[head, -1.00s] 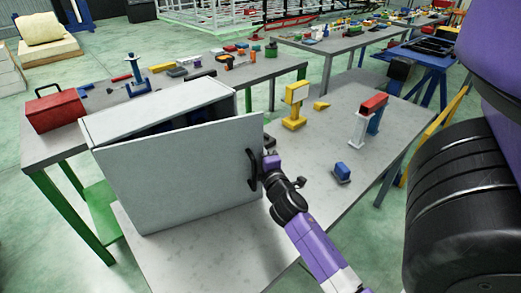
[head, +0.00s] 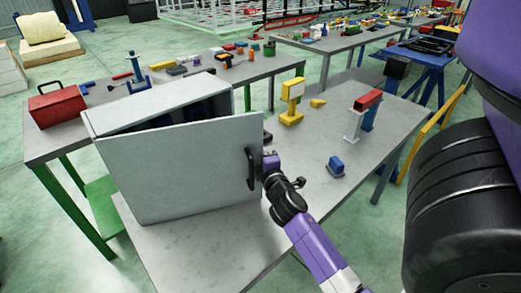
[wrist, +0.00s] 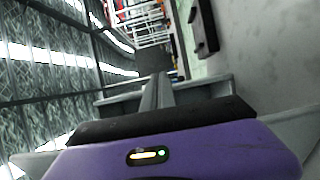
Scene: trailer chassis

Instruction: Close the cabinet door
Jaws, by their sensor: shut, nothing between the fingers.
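The light grey cabinet (head: 165,100) stands on the near table. Its door (head: 175,175) is ajar, with a dark gap along its top edge and dark blue shapes inside. A black bar handle (head: 250,169) is near the door's right edge. My gripper (head: 268,160) is at the door's right edge, just right of the handle; whether it touches the door I cannot tell. In the wrist view the shut fingers (wrist: 157,90) point forward, with a dark bar, likely the handle (wrist: 203,28), ahead and to the right on a grey surface.
The near table (head: 205,245) also carries a yellow stand (head: 292,103), a red-topped clamp piece (head: 360,115) and a small blue block (head: 336,166), right of the cabinet. A red toolbox (head: 57,105) is on the table behind. The table is clear in front of the cabinet.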

